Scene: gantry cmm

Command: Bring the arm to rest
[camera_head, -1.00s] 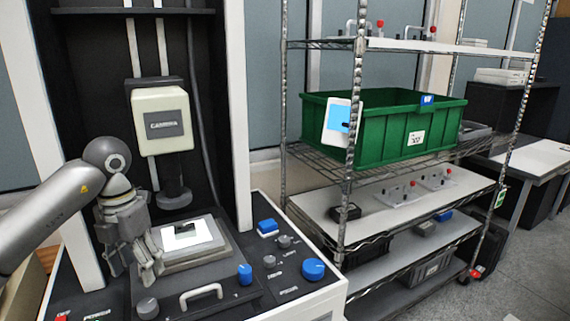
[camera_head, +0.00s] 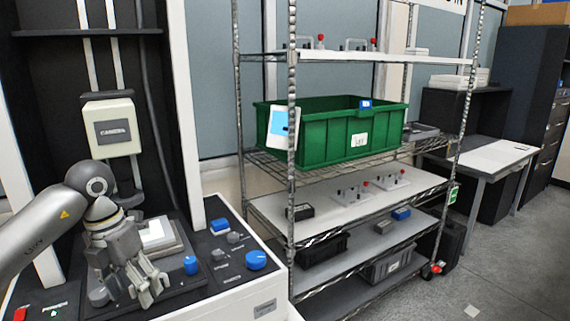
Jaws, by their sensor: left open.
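My left gripper (camera_head: 146,288) hangs with fingers down over the front of the machine at the lower left. Its fingers are open and I see nothing between them. My left arm comes in from the left edge. The machine has a stage (camera_head: 178,248) with a white plate (camera_head: 157,234) on it, just behind and right of the gripper. My right gripper is not in view.
Blue knobs (camera_head: 256,260) and a blue button (camera_head: 219,225) stand on the machine's panel (camera_head: 232,284). To the right is a wire rack (camera_head: 291,180) with a green bin (camera_head: 335,133) and small fixtures (camera_head: 386,180). A table (camera_head: 492,155) stands further right.

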